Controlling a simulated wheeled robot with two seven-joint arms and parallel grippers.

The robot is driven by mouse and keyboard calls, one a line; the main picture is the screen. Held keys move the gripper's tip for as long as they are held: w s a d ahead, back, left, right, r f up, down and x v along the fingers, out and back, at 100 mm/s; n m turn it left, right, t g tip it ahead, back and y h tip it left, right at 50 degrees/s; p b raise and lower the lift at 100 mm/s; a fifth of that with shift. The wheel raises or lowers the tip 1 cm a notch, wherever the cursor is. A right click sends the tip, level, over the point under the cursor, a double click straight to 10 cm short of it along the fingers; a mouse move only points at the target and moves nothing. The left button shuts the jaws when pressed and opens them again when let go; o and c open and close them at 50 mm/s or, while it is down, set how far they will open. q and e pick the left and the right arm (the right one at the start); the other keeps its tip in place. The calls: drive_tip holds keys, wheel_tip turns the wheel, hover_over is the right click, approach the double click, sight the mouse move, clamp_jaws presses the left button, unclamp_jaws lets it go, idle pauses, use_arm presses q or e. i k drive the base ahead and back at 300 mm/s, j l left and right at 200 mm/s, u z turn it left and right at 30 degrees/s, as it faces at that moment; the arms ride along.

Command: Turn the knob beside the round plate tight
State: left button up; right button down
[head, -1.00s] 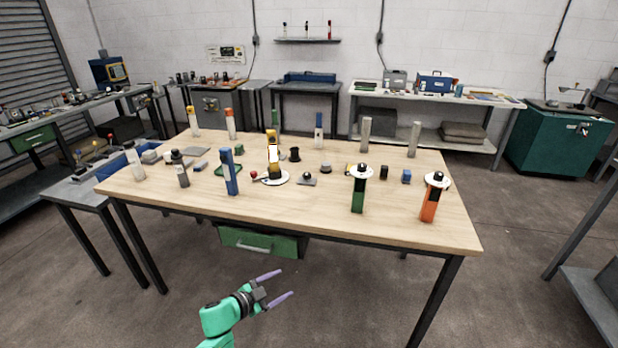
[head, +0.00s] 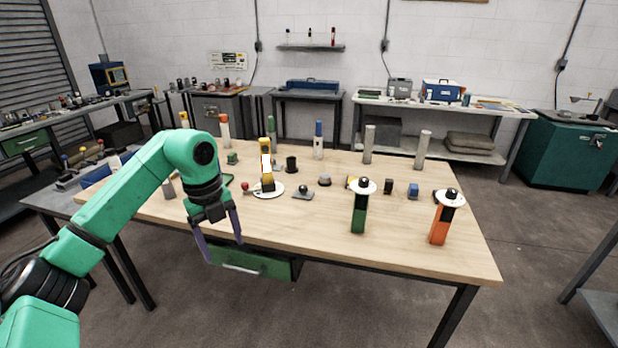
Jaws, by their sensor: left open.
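Close to the plate's left is a small red knob (head: 246,186). To its right is a grey base with a dark knob (head: 303,192). I cannot tell which knob is meant, nor how tight any is. My left gripper (head: 223,250) is open and empty, pointing down near the table's front edge, left of the yellow post.
Blue, orange and grey posts and several small blocks stand across the wooden table (head: 310,235). A green drawer (head: 255,263) hangs under the front edge. The front middle of the tabletop is clear. My left arm covers the table's left part.

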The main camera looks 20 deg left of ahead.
sight(303, 188)
drive_tip(key=i, duration=1.65)
